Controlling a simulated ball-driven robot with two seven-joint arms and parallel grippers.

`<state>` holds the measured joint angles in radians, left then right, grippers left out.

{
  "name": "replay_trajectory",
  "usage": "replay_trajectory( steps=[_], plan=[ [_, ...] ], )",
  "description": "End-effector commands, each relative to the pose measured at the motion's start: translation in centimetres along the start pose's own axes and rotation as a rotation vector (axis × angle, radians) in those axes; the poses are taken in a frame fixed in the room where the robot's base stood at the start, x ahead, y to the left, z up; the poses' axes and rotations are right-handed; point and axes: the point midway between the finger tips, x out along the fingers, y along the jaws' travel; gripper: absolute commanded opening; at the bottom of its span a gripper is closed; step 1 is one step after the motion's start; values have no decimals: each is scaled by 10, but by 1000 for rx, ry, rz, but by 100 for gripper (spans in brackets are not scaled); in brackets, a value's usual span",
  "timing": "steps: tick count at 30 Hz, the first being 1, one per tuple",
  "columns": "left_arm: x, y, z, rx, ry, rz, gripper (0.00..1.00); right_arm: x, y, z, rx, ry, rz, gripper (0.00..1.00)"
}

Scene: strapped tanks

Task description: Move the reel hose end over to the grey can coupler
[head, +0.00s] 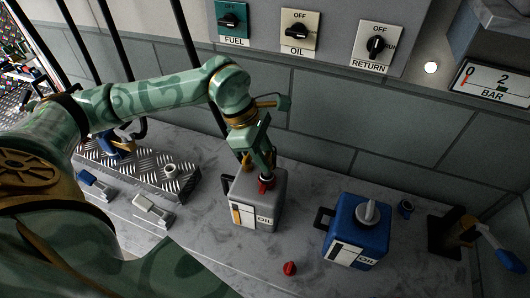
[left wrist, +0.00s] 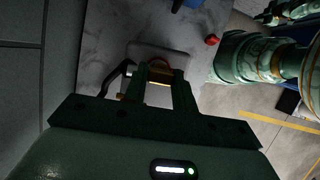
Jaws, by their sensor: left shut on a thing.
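The grey can (head: 264,202) stands on the counter with an OIL label and a black side handle. It also shows in the left wrist view (left wrist: 172,53). My left gripper (head: 265,172) points down over its top, shut on a red fitting (head: 266,185). Between the fingers in the left wrist view (left wrist: 160,85) a brass-coloured part and the red rim (left wrist: 160,62) show. The fingers hide much of the fitting. I cannot tell whether it is the hose end, the coupler or a cap. No hose reel or hose line shows clearly. My right gripper is not clearly visible.
A blue OIL can (head: 356,232) with a grey knob stands right; a loose red cap (head: 289,268) lies in front. A checker-plate block (head: 146,172) is at left. A valve with a blue handle (head: 508,260) is far right. Wall switches (head: 299,32) are behind.

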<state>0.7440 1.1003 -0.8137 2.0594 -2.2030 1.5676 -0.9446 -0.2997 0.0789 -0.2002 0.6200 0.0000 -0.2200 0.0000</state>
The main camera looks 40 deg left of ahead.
Motion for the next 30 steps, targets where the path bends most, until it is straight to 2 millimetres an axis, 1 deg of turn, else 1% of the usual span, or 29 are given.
replay_trajectory(
  steps=[26,27,29,30],
  plan=[
    [21,0,-9,0,0,-1,3,15,0,5,0,-9,-1,0],
    [21,0,-9,0,0,-1,30,15,0,5,0,-9,-1,0],
    [20,0,-9,0,0,0,46,14,0,5,0,-9,-1,0],
    [20,0,-9,0,0,0,52,14,0,5,0,-9,-1,0]
  ],
)
